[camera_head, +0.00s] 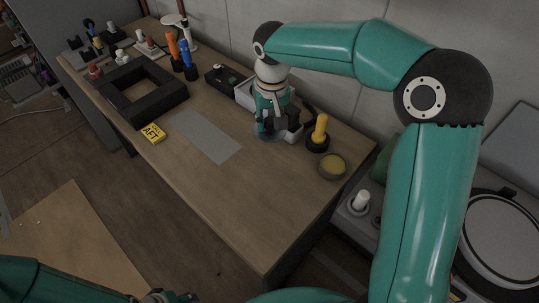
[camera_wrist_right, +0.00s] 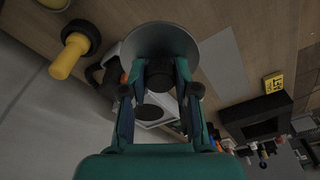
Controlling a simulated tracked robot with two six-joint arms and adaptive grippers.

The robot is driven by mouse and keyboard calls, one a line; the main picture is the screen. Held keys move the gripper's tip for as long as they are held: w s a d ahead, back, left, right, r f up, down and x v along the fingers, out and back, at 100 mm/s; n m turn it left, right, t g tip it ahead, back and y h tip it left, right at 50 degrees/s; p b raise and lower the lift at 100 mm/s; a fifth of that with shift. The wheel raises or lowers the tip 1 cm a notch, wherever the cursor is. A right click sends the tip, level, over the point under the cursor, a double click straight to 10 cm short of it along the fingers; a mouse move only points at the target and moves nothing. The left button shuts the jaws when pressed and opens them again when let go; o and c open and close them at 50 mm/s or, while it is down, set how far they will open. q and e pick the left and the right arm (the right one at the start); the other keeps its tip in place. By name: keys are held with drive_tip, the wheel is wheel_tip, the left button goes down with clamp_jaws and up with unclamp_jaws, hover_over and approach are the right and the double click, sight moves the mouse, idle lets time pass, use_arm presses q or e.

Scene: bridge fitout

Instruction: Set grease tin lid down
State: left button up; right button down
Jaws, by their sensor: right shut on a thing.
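My right gripper (camera_head: 267,122) points down over the back right of the wooden table and is shut on the grease tin lid. The lid (camera_head: 262,134) is a round grey disc below the fingers. In the right wrist view the lid (camera_wrist_right: 160,30) lies beyond the fingers, with a dark part between the fingertips (camera_wrist_right: 160,88). I cannot tell whether the lid touches the table. The open grease tin (camera_head: 332,166), yellowish inside, stands near the table's right edge. My left gripper (camera_head: 165,297) shows only partly at the bottom edge, and its jaws are unclear.
A yellow-handled tool in a black base (camera_head: 318,134) stands between lid and tin. A white box (camera_head: 246,94) is behind the gripper. A grey mat (camera_head: 204,136), a yellow AFT block (camera_head: 153,133) and a black frame (camera_head: 131,105) lie left. The table front is clear.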

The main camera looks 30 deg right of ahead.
sight(271, 128)
wheel_tip(271, 128, down, 15)
drive_tip(key=shift+r+p, duration=0.15)
drive_tip(key=shift+p, duration=0.35)
drive_tip(key=c, duration=0.9)
unclamp_jaws()
drive_tip(key=shift+o, duration=0.2)
drive_tip(key=shift+r, duration=0.4)
drive_tip(key=r, duration=0.3)
drive_tip(key=s+r, duration=0.1)
drive_tip(key=r, duration=0.3)
drive_tip(key=r+b, duration=0.1)
drive_tip(key=r, duration=0.3)
drive_tip(key=shift+s+a+r, duration=0.1)
drive_tip(key=shift+s+a, duration=0.05)
drive_tip(key=shift+s, duration=0.05)
